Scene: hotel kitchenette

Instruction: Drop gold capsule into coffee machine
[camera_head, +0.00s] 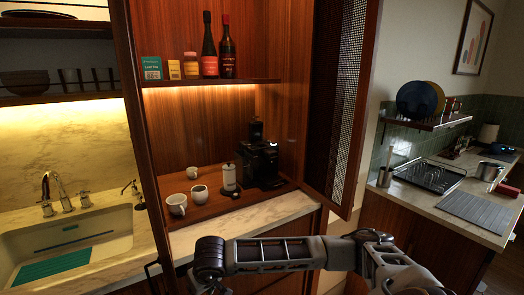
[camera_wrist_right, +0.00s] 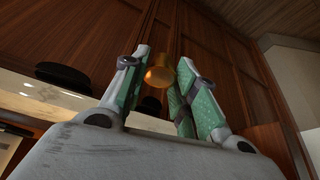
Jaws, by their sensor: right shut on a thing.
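The black coffee machine (camera_head: 266,164) stands on the wooden cabinet floor at the right side of the open niche. In the right wrist view, my right gripper (camera_wrist_right: 167,82) is shut on the gold capsule (camera_wrist_right: 159,70), whose rounded gold end shows between the green-padded fingertips. In the head view my right arm crosses the lower middle, in front of and below the counter edge; its gripper and the capsule do not show there. The capsule is away from the machine as far as I can tell. My left gripper is in neither view.
A white canister (camera_head: 229,177) and white cups (camera_head: 177,204) stand left of the machine. Bottles (camera_head: 227,55) and small boxes fill the shelf above. The open cabinet door (camera_head: 343,110) juts out on the right. Bare marble counter (camera_head: 245,220) runs along the front.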

